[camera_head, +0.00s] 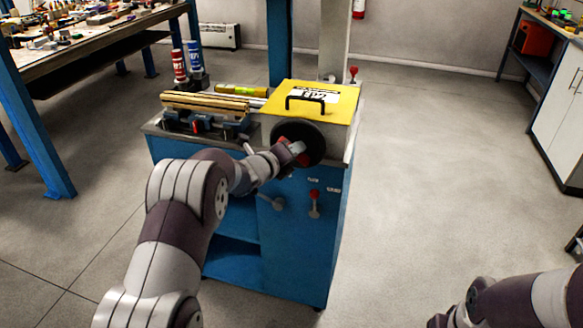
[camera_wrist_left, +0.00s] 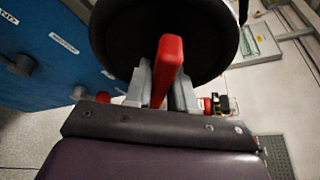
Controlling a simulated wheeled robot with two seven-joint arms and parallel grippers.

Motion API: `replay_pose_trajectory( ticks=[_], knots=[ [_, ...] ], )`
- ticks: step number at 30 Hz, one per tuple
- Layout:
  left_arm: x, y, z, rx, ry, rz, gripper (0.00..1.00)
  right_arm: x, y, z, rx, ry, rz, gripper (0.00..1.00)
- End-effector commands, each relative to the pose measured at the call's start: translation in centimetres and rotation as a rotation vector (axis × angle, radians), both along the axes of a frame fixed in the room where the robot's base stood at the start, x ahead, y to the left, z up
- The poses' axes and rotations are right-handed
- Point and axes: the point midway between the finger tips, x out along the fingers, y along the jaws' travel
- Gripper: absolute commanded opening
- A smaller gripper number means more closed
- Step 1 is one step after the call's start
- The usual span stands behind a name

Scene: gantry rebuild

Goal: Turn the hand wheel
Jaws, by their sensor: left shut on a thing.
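The black hand wheel (camera_head: 311,137) is mounted on the front of the blue machine cabinet, below the yellow cover. It fills the top of the left wrist view (camera_wrist_left: 118,35), with a red handle (camera_wrist_left: 166,70) standing out from it. My left gripper (camera_wrist_left: 162,84) is shut on the red handle, one grey finger on each side. In the head view my left gripper (camera_head: 298,152) is in front of the wheel and hides part of it. My right arm shows at the lower right; its gripper (camera_head: 437,321) is mostly cut off by the frame's bottom edge.
The yellow cover (camera_head: 335,100) has a black handle. A vise (camera_head: 205,118) stands left of the wheel, with red and blue cans (camera_head: 179,66) behind. A red-tipped lever (camera_head: 314,203) is below the wheel. A workbench (camera_head: 75,40) stands far left; floor (camera_head: 430,150) at right is clear.

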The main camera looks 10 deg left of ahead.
Motion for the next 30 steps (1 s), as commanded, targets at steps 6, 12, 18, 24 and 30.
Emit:
replay_pose_trajectory(
  ticks=[6,12,18,24,30],
  knots=[
    [0.9,-0.1,-0.6,0.205,-0.009,-0.002,0.00,0.0,0.0,-3.5,0.000,0.000,0.000,0.43],
    [0.9,-0.1,-0.5,0.395,-0.016,-0.001,0.00,0.0,0.0,-5.7,0.000,0.000,0.000,0.43],
    [0.9,-0.1,-0.5,0.586,-0.021,-0.001,0.00,0.0,0.0,-7.5,0.000,0.000,0.000,0.43],
    [0.9,-0.1,-0.4,0.774,-0.027,-0.001,0.00,0.0,0.0,-9.0,0.000,0.000,0.000,0.43],
    [0.9,-0.1,-0.3,0.965,-0.032,-0.001,0.00,0.0,0.0,-10.1,0.000,0.000,0.000,0.43]
  ],
)
